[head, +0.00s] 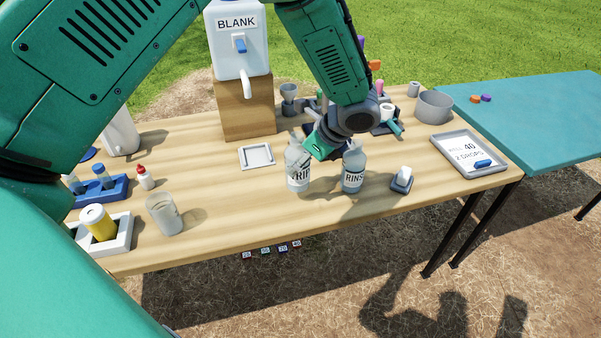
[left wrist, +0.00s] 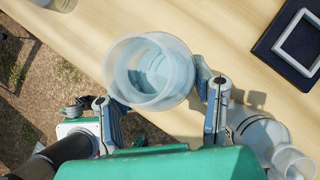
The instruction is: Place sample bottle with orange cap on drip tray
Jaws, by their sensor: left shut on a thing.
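A clear uncapped bottle (head: 298,168), its label partly covered with "RIP" readable, is between the fingers of my left gripper (head: 308,150). The left wrist view shows it from above as a translucent round vessel (left wrist: 150,70) between the two fingers (left wrist: 163,105), which are shut on it. In the head view it is upright near the tabletop; I cannot tell whether its base touches. A small pale square tray (head: 257,156), perhaps the drip tray, lies just left of it. A loose orange cap (head: 475,99) lies on the teal table. My right gripper is not in view.
A bottle labelled "RINS" (head: 353,168) stands close to the right. A BLANK jug (head: 238,42) stands on a wooden block (head: 245,108) behind. A beaker (head: 163,214) stands near the front edge at left. A larger grey tray (head: 482,170) lies at right.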

